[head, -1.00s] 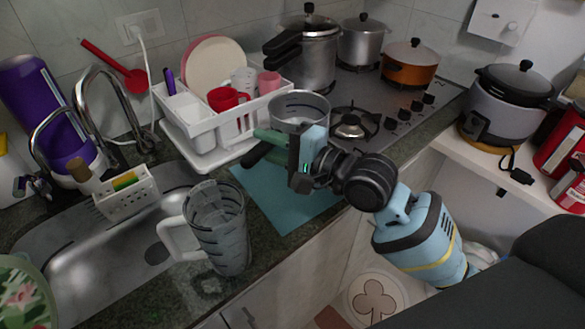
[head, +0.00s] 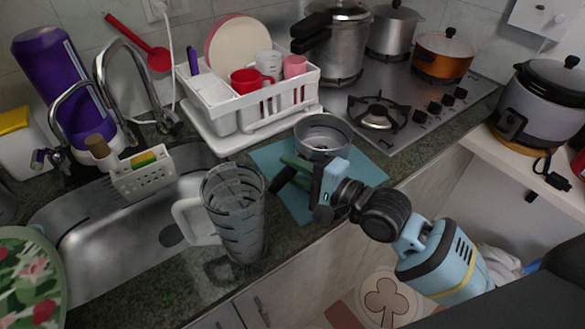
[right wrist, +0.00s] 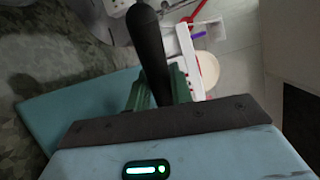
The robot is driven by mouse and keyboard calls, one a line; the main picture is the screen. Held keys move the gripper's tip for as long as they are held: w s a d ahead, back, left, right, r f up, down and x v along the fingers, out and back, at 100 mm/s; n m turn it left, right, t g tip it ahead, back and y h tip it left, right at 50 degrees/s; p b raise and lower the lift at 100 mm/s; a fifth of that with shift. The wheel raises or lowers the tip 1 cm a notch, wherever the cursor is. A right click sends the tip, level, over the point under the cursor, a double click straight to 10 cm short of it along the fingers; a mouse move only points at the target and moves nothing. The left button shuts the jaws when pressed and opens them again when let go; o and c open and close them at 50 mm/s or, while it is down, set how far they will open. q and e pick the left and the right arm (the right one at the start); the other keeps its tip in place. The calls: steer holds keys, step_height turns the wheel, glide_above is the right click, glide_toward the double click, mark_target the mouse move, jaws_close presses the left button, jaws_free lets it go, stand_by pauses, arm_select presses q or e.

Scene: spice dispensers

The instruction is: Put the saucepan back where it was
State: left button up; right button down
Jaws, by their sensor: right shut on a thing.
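The saucepan (head: 322,135) is a small grey metal pan with a black handle. In the head view it is upright over the back part of the blue mat (head: 367,166); I cannot tell whether its base touches the mat. My right gripper (head: 296,165) is shut on the handle, its green fingers on either side. The right wrist view shows the black handle (right wrist: 150,45) between the green fingers (right wrist: 158,90). The pan's bowl is mostly out of that view. My left gripper is not in view.
A white dish rack (head: 245,115) stands behind the mat. The stove (head: 425,105) is at the back right with several pots and a free front burner (head: 378,112). A clear pitcher (head: 237,215) stands at the mat's left, beside the sink (head: 130,240).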

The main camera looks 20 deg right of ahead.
stand_by(0.3)
steer(key=c, duration=1.2)
jaws_free()
steer(key=shift+f, duration=0.1)
steer(key=shift+c, duration=0.2)
steer(key=shift+s, duration=0.1)
steer(key=v, duration=1)
steer(key=shift+s+d+b, duration=0.2)
steer(key=shift+d+b, duration=0.05)
steer(key=shift+b, duration=0.1)
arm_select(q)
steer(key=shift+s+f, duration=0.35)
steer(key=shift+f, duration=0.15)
arm_select(e)
steer(key=shift+s+d+r, duration=0.25)
steer(key=shift+s+d, duration=0.1)
steer(key=shift+s, duration=0.1)
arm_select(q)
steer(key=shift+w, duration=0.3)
